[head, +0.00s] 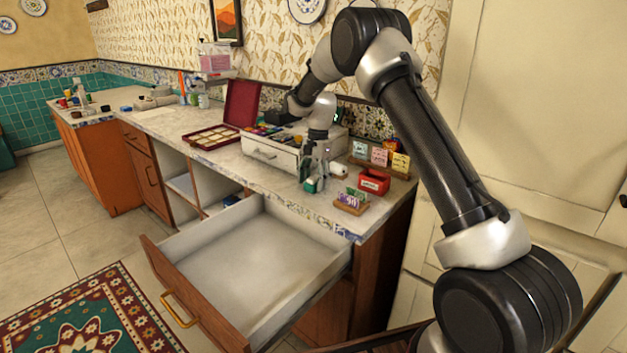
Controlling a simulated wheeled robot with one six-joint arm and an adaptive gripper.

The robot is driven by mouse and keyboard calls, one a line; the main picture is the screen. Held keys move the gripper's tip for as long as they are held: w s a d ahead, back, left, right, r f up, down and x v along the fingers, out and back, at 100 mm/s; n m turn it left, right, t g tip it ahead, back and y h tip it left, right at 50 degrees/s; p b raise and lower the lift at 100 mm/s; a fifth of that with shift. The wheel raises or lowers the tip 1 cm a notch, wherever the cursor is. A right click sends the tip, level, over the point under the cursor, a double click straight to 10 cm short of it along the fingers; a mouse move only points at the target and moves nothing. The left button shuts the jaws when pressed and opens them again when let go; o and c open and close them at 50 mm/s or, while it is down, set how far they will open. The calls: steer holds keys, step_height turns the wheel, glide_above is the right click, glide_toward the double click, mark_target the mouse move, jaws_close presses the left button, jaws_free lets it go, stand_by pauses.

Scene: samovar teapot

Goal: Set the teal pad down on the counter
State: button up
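My gripper (314,181) reaches down over the front right part of the counter (215,160), just in front of a white drawer box. A small teal pad (311,186) shows between its fingertips, and the gripper looks shut on it. The pad is at or just above the countertop; I cannot tell if it touches. The fingers hide part of the pad.
The white box (268,154) stands behind the gripper. A red container (374,182), small coloured cards (352,199) and a card rack (379,158) are to the right. A large open drawer (250,262) juts out below. An open maroon case (211,137) lies left.

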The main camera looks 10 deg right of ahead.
mark_target(317, 175)
step_height(317, 175, up, 12)
steer(key=w+d, duration=0.1)
steer(key=s+d+r+n+t, duration=0.1)
steer(key=s+d+r, duration=0.1)
steer(key=s+r, duration=0.25)
steer(key=s+d+r+n, duration=0.1)
steer(key=s+d+r, duration=0.2)
steer(key=r, duration=0.2)
steer(key=s+d+r+n+t, duration=0.1)
steer(key=s+d+r+n, duration=0.15)
steer(key=s, duration=0.55)
steer(key=s+d+r+n+t, duration=0.1)
steer(key=s+d+r, duration=0.1)
steer(key=s+r, duration=0.35)
steer(key=s+d+f+n, duration=0.1)
steer(key=s+f, duration=0.1)
steer(key=s, duration=0.6)
steer(key=s+d+f+n+t+h, duration=0.1)
steer(key=s+d+f+n, duration=0.1)
steer(key=s, duration=0.6)
steer(key=s+d+f+n+t, duration=0.1)
steer(key=s+f+n, duration=0.1)
steer(key=s, duration=0.6)
steer(key=shift+d+f, duration=0.2)
steer(key=shift+f, duration=0.05)
